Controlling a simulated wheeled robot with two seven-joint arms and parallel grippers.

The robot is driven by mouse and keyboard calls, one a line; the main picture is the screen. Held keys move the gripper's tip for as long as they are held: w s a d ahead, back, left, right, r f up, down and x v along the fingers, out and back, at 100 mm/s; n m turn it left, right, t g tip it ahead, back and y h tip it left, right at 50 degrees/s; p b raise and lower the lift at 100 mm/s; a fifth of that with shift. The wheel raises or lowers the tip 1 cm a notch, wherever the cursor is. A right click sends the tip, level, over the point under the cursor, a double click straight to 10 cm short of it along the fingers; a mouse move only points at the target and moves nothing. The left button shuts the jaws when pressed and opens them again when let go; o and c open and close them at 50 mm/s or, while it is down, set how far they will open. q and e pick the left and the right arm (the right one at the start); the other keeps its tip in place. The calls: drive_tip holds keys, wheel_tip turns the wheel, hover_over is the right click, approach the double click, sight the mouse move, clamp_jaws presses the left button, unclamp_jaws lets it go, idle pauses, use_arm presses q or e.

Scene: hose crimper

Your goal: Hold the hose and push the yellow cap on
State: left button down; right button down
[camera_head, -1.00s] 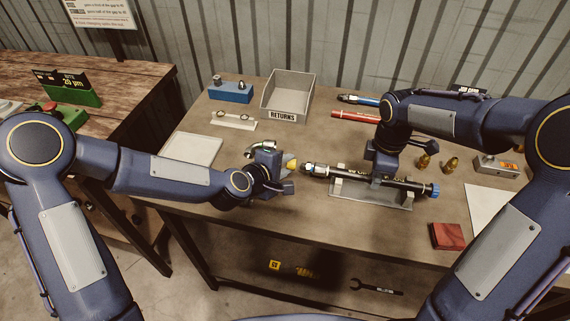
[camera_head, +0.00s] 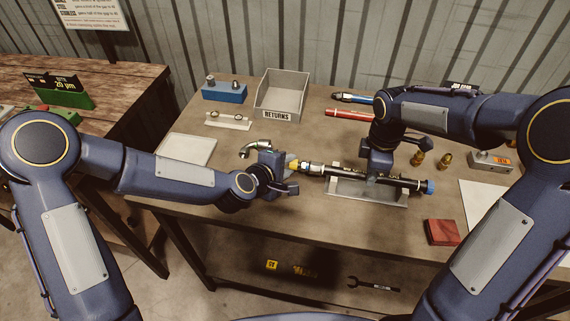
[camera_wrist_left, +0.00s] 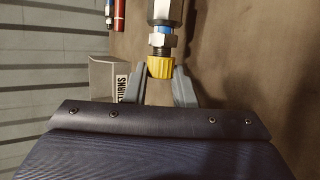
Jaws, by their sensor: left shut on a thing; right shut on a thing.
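The black hose (camera_head: 350,176) lies along a grey cradle (camera_head: 366,194), with a metal fitting (camera_head: 313,168) at its left end and a blue cap (camera_head: 428,187) at its right end. My right gripper (camera_head: 374,176) is shut on the hose from above. The yellow cap (camera_head: 294,166) is in my left gripper (camera_head: 290,172), which is shut on it. In the left wrist view the yellow cap (camera_wrist_left: 160,67) sits between the fingertips (camera_wrist_left: 159,75), in line with the fitting's threaded end (camera_wrist_left: 160,42) and against it; how far it is on cannot be told.
A grey RETURNS bin (camera_head: 283,97), a blue block (camera_head: 226,91) and a white rack (camera_head: 228,121) stand at the back. A bent metal elbow (camera_head: 262,146) is just behind my left gripper. Brass fittings (camera_head: 445,160) and a red box (camera_head: 442,232) are at the right.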

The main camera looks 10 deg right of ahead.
use_arm(q)
drive_tip(key=shift+s+d, duration=0.15)
drive_tip(key=shift+d, duration=0.2)
drive_tip(key=shift+d, duration=0.15)
use_arm(e)
drive_tip(key=shift+a, duration=0.1)
use_arm(q)
drive_tip(key=c, duration=1.1)
unclamp_jaws()
drive_tip(key=shift+r, duration=0.1)
drive_tip(key=v, duration=1.2)
use_arm(e)
drive_tip(key=c, duration=1.2)
unclamp_jaws()
drive_tip(key=shift+o, duration=0.2)
